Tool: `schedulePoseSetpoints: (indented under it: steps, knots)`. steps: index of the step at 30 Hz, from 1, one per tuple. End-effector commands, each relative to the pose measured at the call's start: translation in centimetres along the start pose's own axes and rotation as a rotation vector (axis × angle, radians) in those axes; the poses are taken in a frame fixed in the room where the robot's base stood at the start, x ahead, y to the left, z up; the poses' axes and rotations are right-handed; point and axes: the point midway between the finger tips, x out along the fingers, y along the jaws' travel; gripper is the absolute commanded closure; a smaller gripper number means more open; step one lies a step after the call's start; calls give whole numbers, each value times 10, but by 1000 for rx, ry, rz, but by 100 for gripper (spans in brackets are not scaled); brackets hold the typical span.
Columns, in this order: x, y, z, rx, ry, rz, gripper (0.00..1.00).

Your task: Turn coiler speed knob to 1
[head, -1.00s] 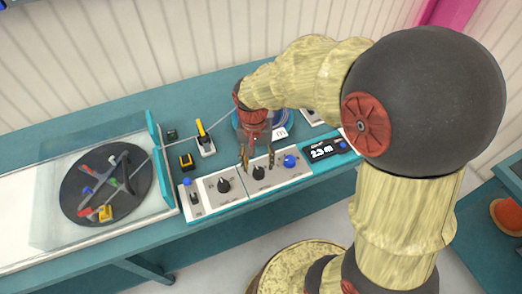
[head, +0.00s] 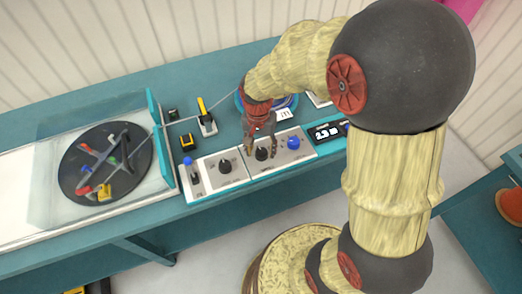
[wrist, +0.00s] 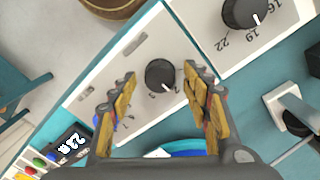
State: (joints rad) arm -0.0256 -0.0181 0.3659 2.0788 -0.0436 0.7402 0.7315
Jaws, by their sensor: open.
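A control panel (head: 238,182) lies along the front of the teal bench. Its middle black knob (head: 262,154) is round with a white pointer line. In the wrist view this knob (wrist: 160,75) sits between my fingers, its pointer toward the lower right; the small digits around it are hard to read. My gripper (head: 261,149) is open, with its fingers on either side of this knob and a gap visible beside it. Another black knob (head: 226,166) is to the left; in the wrist view it (wrist: 245,12) has 16 and 22 beside it. Which one is labelled coiler speed is not legible.
A blue knob (head: 293,143) and a dark display (head: 326,132) are right of the middle knob. A blue-topped lever (head: 189,165) is at the panel's left end. A yellow-handled device (head: 206,117) stands behind the panel. A black reel plate (head: 72,183) lies at left behind clear walls.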

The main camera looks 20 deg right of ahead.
Motion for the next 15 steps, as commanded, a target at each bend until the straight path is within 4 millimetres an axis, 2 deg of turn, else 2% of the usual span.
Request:
schedulePoseSetpoints:
  steps: [9,15]
  knots:
    - [2,0,0,0,0,0,52]
    - [2,0,0,-1,0,0,63]
